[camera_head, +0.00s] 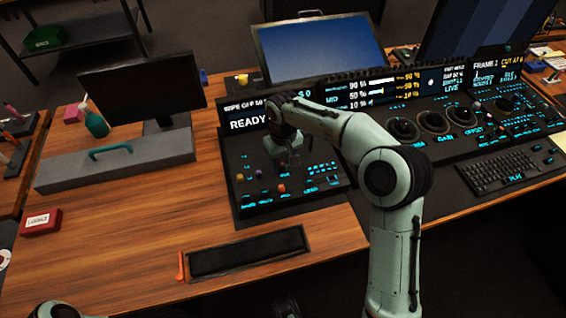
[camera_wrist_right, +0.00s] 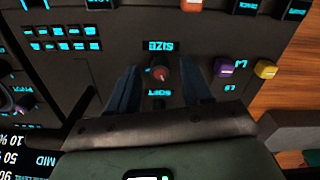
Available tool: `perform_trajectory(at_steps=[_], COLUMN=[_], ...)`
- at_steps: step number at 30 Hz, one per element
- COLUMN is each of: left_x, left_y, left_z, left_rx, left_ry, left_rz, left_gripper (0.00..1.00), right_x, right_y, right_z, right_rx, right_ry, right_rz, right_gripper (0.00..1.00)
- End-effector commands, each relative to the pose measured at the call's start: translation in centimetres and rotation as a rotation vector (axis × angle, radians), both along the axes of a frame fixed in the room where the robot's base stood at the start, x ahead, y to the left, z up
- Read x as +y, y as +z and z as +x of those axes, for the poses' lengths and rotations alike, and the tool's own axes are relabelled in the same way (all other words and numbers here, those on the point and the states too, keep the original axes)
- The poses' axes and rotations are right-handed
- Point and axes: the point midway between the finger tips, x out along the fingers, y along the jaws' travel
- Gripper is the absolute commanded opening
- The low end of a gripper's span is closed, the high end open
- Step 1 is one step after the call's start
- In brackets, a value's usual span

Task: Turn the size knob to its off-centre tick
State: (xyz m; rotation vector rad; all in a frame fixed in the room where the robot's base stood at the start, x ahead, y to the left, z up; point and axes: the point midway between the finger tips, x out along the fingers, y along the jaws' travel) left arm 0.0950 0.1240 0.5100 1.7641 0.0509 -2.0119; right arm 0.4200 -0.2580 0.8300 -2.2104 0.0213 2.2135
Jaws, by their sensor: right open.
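The size knob (camera_wrist_right: 160,73) is a small dark round knob with a reddish cap in the right wrist view, beside the upside-down SIZE label (camera_wrist_right: 160,46). A SOFT label (camera_wrist_right: 158,93) sits on its other side. My right gripper (camera_wrist_right: 161,78) is open, with one finger on each side of the knob; I cannot tell whether they touch it. The knob's pointer and ticks are too small to read. In the head view my right gripper (camera_head: 282,158) is low over the left part of the black panel and hides the knob. My left gripper is not in view.
Purple (camera_wrist_right: 224,68) and yellow (camera_wrist_right: 265,69) caps stand near the right finger in the wrist view. An orange-red knob (camera_wrist_right: 191,4) is at its top edge. The READY display (camera_head: 246,116) rises behind the panel. Bare wood (camera_head: 130,240) lies to the left.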

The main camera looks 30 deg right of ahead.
Motion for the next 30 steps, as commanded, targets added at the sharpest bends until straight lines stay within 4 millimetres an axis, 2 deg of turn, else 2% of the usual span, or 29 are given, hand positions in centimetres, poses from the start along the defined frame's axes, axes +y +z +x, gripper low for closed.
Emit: perform_trajectory(at_steps=[3, 11, 12, 16, 17, 30], left_x=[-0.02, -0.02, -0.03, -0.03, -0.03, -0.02], left_y=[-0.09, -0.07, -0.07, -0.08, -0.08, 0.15], left_z=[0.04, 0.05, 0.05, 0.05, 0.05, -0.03], left_rx=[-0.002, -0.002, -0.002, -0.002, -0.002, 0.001], left_ry=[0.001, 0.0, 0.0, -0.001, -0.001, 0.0], left_rz=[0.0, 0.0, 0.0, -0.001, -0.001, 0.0], left_gripper=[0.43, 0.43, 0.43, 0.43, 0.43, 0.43], right_x=[-0.02, 0.01, 0.01, 0.01, 0.01, 0.08], right_y=[-0.68, -0.78, -0.78, -0.77, -0.77, -0.65], right_z=[0.01, 0.03, 0.02, 0.02, 0.02, 0.01], right_rx=[-0.001, -0.002, -0.002, -0.001, -0.001, -0.001], right_ry=[0.0, 0.0, 0.0, 0.0, 0.0, -0.072], right_rz=[0.0, 0.0, 0.0, 0.0, 0.0, 0.001], right_gripper=[0.49, 0.49, 0.46, 0.04, 0.0, 0.0])
